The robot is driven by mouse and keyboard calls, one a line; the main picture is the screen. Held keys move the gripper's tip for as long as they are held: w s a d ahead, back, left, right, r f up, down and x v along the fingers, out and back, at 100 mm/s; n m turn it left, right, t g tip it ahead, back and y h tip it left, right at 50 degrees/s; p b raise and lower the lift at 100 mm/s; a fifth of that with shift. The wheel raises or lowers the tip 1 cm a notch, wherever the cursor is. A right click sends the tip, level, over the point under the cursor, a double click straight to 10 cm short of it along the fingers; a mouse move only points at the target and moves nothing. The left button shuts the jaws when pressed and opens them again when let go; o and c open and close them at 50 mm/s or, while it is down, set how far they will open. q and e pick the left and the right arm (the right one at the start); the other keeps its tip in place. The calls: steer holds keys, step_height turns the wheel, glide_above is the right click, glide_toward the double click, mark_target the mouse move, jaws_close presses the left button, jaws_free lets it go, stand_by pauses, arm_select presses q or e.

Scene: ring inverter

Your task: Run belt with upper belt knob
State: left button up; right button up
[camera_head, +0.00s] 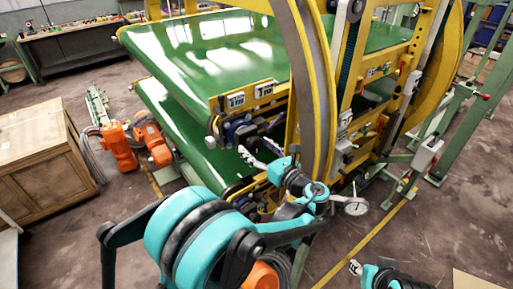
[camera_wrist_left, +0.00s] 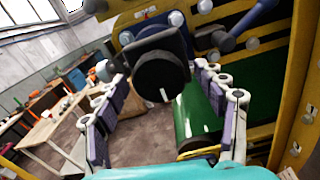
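A round black knob (camera_wrist_left: 162,76) with a white mark on its face sits on a dark bracket on the yellow machine frame in the left wrist view. My left gripper (camera_head: 259,150) is open, beside the front ends of the two green belts. In the left wrist view its two fingers (camera_wrist_left: 160,85) are spread to either side of the knob, and I see no clear contact. In the head view I cannot clearly make out the knob among the dark parts below the upper belt (camera_head: 210,58). My right gripper (camera_head: 357,267) shows only partly at the bottom edge.
The lower green belt (camera_head: 185,130) runs beneath the upper one. A curved yellow ring frame (camera_head: 318,75) stands close to the right of my left gripper. A wooden cabinet (camera_head: 45,155) and orange machines (camera_head: 120,148) stand at left. The floor at lower right is mostly clear.

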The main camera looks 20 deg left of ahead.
arm_select(q)
steer(key=c, duration=1.1)
